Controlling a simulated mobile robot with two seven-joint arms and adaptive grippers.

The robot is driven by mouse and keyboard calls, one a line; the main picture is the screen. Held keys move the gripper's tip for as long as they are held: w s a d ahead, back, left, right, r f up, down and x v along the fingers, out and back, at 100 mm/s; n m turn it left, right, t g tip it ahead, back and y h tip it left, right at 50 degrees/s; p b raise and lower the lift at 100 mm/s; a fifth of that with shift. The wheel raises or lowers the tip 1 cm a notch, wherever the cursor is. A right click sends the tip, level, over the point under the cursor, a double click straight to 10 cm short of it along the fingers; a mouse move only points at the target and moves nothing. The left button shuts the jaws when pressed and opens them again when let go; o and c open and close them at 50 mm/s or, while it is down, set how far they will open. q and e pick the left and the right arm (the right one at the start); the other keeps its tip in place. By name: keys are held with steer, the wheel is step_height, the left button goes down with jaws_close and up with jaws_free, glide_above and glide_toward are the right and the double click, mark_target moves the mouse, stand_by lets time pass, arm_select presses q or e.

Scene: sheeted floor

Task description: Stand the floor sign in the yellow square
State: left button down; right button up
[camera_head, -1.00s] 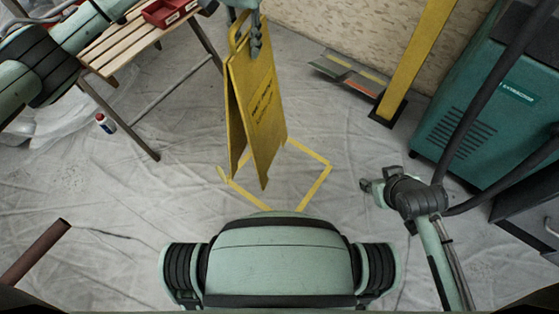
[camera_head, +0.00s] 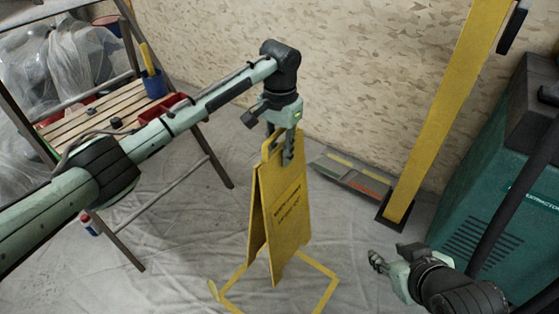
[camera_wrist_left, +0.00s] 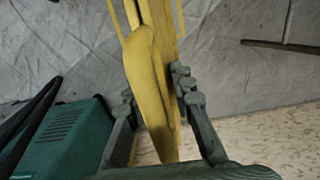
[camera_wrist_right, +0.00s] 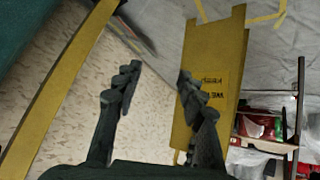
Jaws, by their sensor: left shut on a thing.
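The yellow floor sign (camera_head: 283,208) is upright, its two panels slightly spread at the bottom. My left gripper (camera_head: 280,150) is shut on its top edge; the left wrist view shows the fingers on both sides of the sign top (camera_wrist_left: 150,75). The yellow square (camera_head: 318,268) is a tape outline on the floor, partly hidden behind the sign and cut by the lower picture edge. The sign's lower end appears over the square; I cannot tell whether it touches the floor. My right gripper (camera_head: 384,260) is open and empty, low at right; its wrist view shows the sign (camera_wrist_right: 212,70) beyond.
A green machine (camera_head: 490,215) stands at right, near my right arm. A yellow post (camera_head: 435,115) and a flat grey tray (camera_head: 352,175) are by the wall. A slatted wooden table (camera_head: 95,112) with a red bin (camera_head: 163,109) stands at left.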

arm_select(q)
steer(key=s+f+b, duration=0.1)
steer(key=s+f, duration=0.8)
steer(key=shift+s+f, duration=0.3)
steer(key=shift+f, duration=0.05)
arm_select(e)
steer(key=w+a+r+t+y, duration=0.1)
steer(key=w+a+r+t, duration=0.1)
steer(key=w+a+r, duration=0.1)
steer(key=shift+w+a+t, duration=0.3)
steer(key=shift+w+a, duration=0.05)
steer(key=shift+a, duration=0.05)
steer(key=shift+s+d, duration=0.15)
steer(key=shift+d, duration=0.05)
arm_select(q)
steer(key=c, duration=1.3)
jaws_free()
steer(key=shift+s+a+f, duration=0.1)
steer(key=shift+f, duration=0.1)
arm_select(e)
steer(key=shift+f, duration=0.15)
arm_select(q)
steer(key=shift+r, duration=0.1)
